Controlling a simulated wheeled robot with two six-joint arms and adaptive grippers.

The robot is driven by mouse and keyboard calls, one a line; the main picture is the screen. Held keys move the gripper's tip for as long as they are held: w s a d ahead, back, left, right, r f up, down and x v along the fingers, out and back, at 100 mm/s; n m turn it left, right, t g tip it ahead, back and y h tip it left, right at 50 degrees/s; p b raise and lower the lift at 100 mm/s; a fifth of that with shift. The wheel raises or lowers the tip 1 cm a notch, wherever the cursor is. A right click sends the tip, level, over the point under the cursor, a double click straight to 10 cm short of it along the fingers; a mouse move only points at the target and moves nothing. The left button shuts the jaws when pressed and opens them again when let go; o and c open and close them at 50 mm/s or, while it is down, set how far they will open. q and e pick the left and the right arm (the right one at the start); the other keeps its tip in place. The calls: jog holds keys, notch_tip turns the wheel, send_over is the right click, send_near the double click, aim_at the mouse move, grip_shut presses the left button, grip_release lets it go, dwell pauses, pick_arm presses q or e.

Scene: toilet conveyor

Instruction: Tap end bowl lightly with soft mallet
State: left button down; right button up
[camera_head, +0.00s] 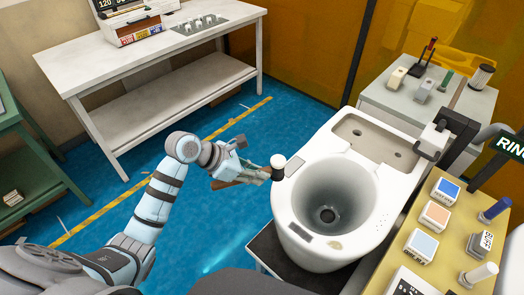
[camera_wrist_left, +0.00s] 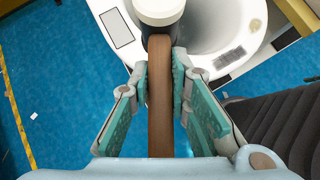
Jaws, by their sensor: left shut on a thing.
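The white toilet bowl (camera_head: 330,205) stands on a dark stand at the centre right of the head view. Its rim also shows at the top of the left wrist view (camera_wrist_left: 119,28). My left gripper (camera_head: 255,172) is shut on the brown handle (camera_wrist_left: 160,95) of the soft mallet, with a teal finger on each side. The mallet head (camera_head: 278,166), white with a dark band, is at the bowl's left rim. I cannot tell whether it touches the rim. My right gripper is not in view.
A yellow bench (camera_head: 449,188) with blocks and stamps stands right of the bowl. A grey cabinet (camera_head: 400,112) with small tools is behind it. A white table (camera_head: 95,62) stands at the back left. Blue floor (camera_head: 215,255) is open left of the bowl.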

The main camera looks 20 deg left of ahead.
pick_arm(q)
jog(key=shift+w+d+r, duration=0.55)
jog(key=shift+w+r, duration=0.1)
jog(key=shift+r, duration=0.05)
jog(key=shift+w+d+f, duration=0.2)
jog(key=shift+f, duration=0.15)
jog(key=shift+a, duration=0.15)
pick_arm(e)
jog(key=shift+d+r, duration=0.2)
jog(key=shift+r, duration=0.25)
pick_arm(q)
jog(key=shift+s+a, duration=0.1)
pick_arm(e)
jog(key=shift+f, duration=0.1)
pick_arm(q)
jog(key=shift+f+b, duration=0.25)
jog(key=shift+b, duration=0.2)
notch_tip(320, 180, down, 4)
jog(key=b, duration=0.4)
jog(key=shift+f, duration=0.15)
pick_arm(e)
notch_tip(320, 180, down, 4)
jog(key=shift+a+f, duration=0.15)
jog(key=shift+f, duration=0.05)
pick_arm(q)
jog(key=shift+f, duration=0.1)
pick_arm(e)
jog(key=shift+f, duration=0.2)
